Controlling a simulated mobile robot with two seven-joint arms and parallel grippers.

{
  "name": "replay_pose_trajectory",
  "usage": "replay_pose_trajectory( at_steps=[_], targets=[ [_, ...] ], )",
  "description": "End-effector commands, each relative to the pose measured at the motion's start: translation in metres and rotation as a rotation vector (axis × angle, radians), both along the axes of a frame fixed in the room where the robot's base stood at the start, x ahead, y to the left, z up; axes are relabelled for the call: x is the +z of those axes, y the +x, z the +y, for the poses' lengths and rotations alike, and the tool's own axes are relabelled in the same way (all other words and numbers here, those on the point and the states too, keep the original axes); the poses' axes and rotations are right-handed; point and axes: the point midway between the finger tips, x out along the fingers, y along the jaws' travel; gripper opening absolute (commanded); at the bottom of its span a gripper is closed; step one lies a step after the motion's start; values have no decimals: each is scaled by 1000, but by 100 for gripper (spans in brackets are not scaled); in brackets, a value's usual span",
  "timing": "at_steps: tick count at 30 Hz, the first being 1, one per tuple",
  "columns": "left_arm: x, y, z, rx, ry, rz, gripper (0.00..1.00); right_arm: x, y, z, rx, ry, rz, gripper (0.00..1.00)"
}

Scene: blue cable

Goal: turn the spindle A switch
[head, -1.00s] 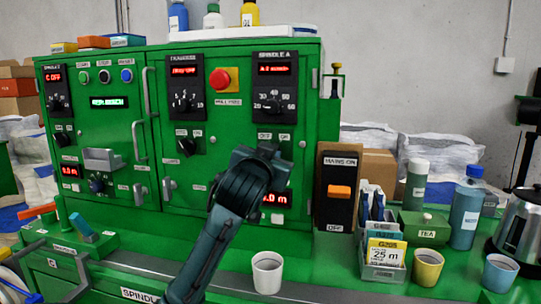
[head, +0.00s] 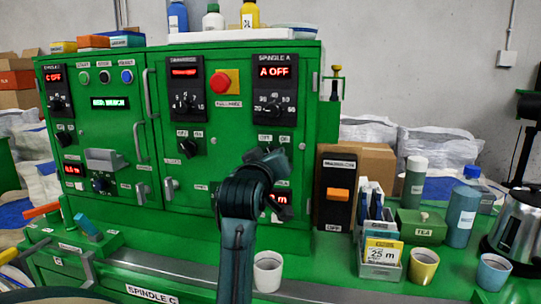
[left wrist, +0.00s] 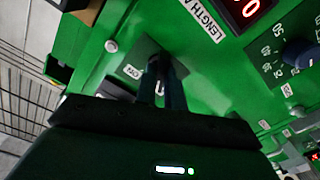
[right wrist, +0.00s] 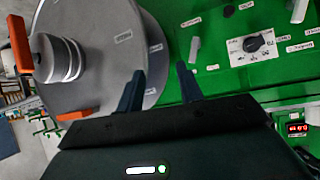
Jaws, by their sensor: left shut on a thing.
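The spindle A panel (head: 274,95) at the right of the green cabinet has a dial, and its red display reads "A OFF". My left gripper (head: 265,154) is at the OFF/ON labels below that panel and hides the switch in the head view. In the left wrist view, the left fingers (left wrist: 162,88) are shut on the dark switch knob (left wrist: 154,62). An ON label shows upside down beside the knob. My right gripper (right wrist: 160,80) is open and empty in the right wrist view, in front of a grey reel and green panel.
The mains switch box (head: 337,192) stands right of the cabinet. A white cup (head: 268,272) stands close to my left arm. A card holder (head: 380,262), yellow cup (head: 424,266) and tea box (head: 420,224) stand to the right. The grey reel (right wrist: 105,50) has orange handles.

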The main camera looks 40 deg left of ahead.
Motion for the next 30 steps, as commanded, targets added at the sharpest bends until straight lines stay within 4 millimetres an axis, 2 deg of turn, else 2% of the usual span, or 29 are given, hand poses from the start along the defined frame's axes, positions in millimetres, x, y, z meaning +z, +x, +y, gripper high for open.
replay_pose_trajectory(
  at_steps=[20,21,28,30],
  targets=[
    [0,0,0,1,-51,-29,0,-3,-1,-3,-4,-8,12,36],
    [0,0,0,1,-51,-29,14,-3,-1,-3,-4,-8,11,36],
    [0,0,0,1,-50,-29,33,0,0,-3,-4,-6,6,36],
    [0,0,0,1,-50,-29,33,1,0,-3,-4,-5,4,36]
  ],
)
